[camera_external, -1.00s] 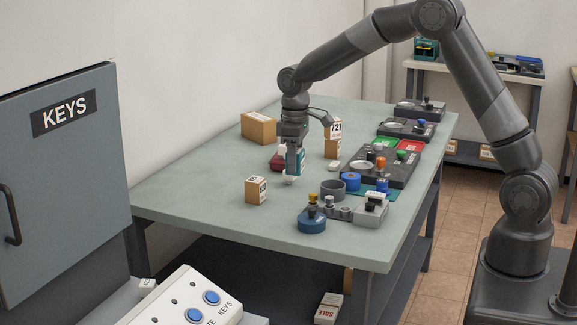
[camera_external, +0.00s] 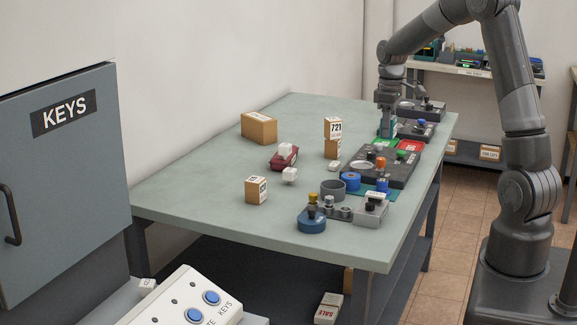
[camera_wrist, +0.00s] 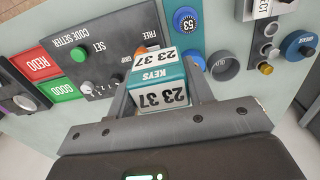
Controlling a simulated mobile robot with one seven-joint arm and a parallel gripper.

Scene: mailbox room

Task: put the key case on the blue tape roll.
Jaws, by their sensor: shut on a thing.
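My gripper (camera_external: 387,124) is shut on the key case (camera_external: 388,130), a teal and white box. In the wrist view the key case (camera_wrist: 162,85) shows "KEYS" and "23 37" between my fingers. It is held above the right side of the table, near the green and red plates. The blue tape roll (camera_external: 350,182) stands on the table further toward the front, beside a grey ring. In the wrist view the tape roll (camera_wrist: 194,58) is just right of the case, partly hidden by it. The case and roll are apart.
A grey ring (camera_external: 333,190), a blue "53" dial (camera_wrist: 187,20) and the code setter panel (camera_external: 398,172) with its knobs stand close around the roll. Boxes (camera_external: 258,127) and a dark red item (camera_external: 284,158) lie to the left. The table's front left is clear.

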